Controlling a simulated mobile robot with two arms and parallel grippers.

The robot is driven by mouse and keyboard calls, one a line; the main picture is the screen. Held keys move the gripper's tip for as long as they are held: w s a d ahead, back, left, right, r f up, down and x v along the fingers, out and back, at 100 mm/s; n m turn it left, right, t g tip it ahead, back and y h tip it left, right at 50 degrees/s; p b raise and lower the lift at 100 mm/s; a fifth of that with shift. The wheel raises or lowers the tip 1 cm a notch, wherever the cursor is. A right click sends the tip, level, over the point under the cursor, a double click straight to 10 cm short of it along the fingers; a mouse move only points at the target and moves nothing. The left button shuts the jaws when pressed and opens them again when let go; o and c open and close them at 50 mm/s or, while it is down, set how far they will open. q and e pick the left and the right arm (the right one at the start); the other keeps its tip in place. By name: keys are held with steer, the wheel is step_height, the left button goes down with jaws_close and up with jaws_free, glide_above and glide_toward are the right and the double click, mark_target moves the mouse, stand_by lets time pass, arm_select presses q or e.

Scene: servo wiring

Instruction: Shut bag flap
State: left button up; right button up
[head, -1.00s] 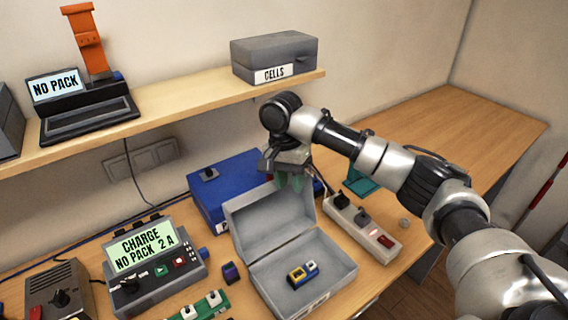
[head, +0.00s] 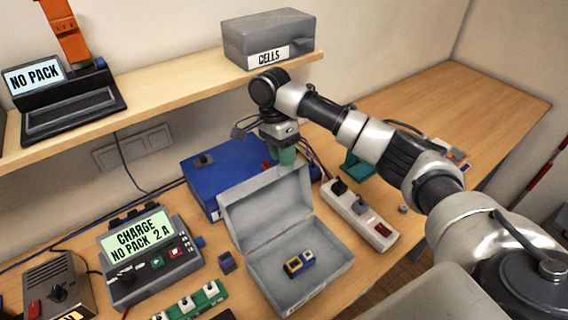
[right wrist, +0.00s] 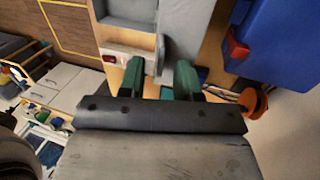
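The grey case (head: 330,262) stands open on the table, with a small yellow and blue block (head: 299,264) inside. Its lid (head: 268,207) stands up at the back, leaning slightly backward. My right gripper (head: 287,158) is behind the lid's upper edge, pointing down. In the right wrist view its two green fingers (right wrist: 160,77) are spread apart, with a grey edge of the case between or just beyond them. Whether they touch the lid I cannot tell. My left gripper is not in view.
A blue box (head: 215,165) stands behind the case, and a power strip (head: 358,214) lies to its right. A charger (head: 150,255) and a green board (head: 197,300) are on the left. A shelf (head: 170,100) runs above. The table at far right is mostly clear.

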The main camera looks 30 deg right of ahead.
steer(key=shift+p+x, duration=0.35)
steer(key=shift+x, duration=0.75)
steer(key=shift+s+f, duration=0.1)
steer(key=shift+f, duration=0.3)
steer(key=shift+c, duration=0.3)
jaws_close()
